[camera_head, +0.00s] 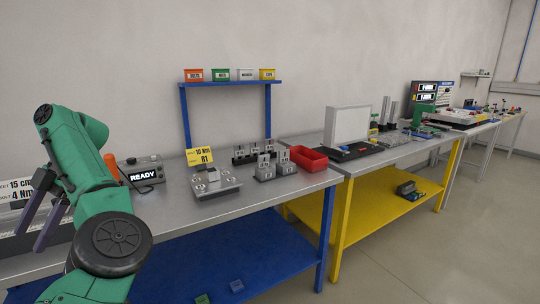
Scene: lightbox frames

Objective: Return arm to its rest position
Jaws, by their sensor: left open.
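My left arm, green with dark round joints, comes in from the lower left. My left gripper (40,222) is at its end, with two dark purple-grey fingers pointing down and apart. It is open, and nothing shows between the fingers. It hangs over the left part of the grey-topped workbench (170,222). I cannot tell whether the fingertips touch anything there. My right gripper is not in view.
A grey box marked READY (142,175) and an orange upright thing (111,162) stand right of the gripper. A metal fixture (215,185), grey blocks (274,167) and a red bin (308,158) sit farther right. A bare strip runs along the bench front.

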